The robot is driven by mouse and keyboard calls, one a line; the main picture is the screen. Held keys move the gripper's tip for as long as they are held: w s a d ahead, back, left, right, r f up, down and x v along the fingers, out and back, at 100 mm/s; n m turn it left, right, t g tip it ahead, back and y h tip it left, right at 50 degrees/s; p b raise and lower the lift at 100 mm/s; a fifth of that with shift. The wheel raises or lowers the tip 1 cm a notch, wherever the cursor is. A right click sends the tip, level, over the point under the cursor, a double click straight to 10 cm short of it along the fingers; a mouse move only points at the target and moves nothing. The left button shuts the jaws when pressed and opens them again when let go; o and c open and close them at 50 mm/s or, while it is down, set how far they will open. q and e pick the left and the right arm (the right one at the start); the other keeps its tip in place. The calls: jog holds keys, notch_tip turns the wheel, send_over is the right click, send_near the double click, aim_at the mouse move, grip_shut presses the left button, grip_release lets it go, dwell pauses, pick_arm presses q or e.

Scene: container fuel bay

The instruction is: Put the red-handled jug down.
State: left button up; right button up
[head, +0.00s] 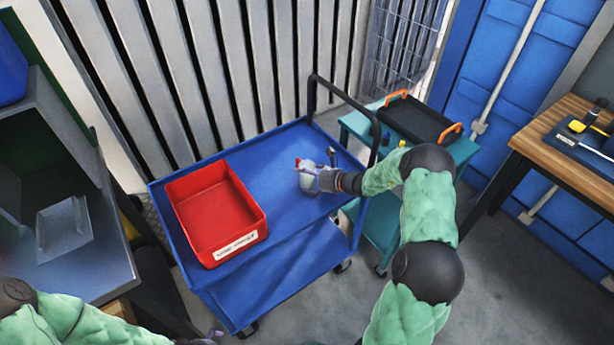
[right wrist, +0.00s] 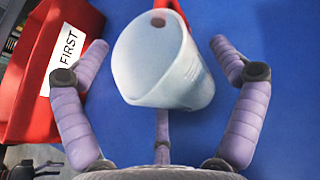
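The jug (head: 307,181) is pale, with a red part at its upper left in the head view. It appears to stand on the blue cart's top (head: 285,160), toward its right side. In the right wrist view the whitish jug (right wrist: 165,70) has a red handle (right wrist: 172,8) at its far side, mostly cut off by the frame. My right gripper (head: 320,172) is at the jug's right side. Its fingers are spread on both sides of the jug, with blue showing between jug and fingers. My left gripper (head: 206,338) barely shows at the bottom edge; its fingers are unclear.
A red labelled bin (head: 217,210) sits on the cart's left part. A teal stand (head: 460,148) with a black orange-handled tray (head: 418,120) is behind right. A wooden bench (head: 570,140) is at right, a grey bench (head: 80,255) at left. The cart's handle (head: 345,95) rises beyond the jug.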

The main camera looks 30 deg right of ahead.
jog(key=shift+r, duration=0.25)
jog(key=p+v, duration=0.3)
jog(key=v, duration=0.9)
jog(key=shift+f, duration=0.1)
